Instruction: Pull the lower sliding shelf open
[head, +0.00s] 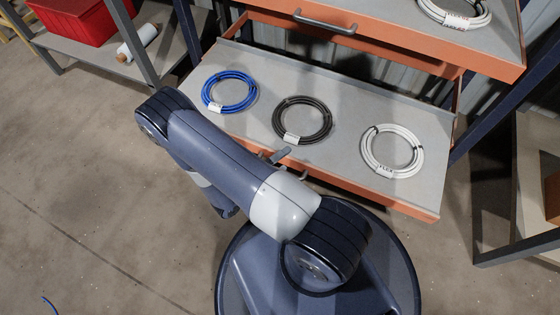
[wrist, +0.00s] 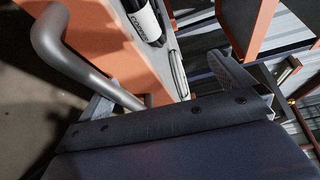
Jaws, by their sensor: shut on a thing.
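The lower sliding shelf (head: 335,100) is a grey tray with an orange front edge, and it stands pulled out from the rack. A blue cable coil (head: 229,92), a black cable coil (head: 302,121) and a white cable coil (head: 392,151) lie flat on it in a row. My gripper (head: 278,157) is at the shelf's orange front, partly hidden by my arm. In the wrist view my gripper (wrist: 160,88) is shut on the grey bar handle (wrist: 75,60) of the orange front. Most of this handle is hidden in the head view.
The upper shelf (head: 410,50), with its own grey handle (head: 325,22), overhangs the back of the lower one and bears a white coil (head: 455,12). A red bin (head: 75,18) and a white roll (head: 138,42) are at upper left.

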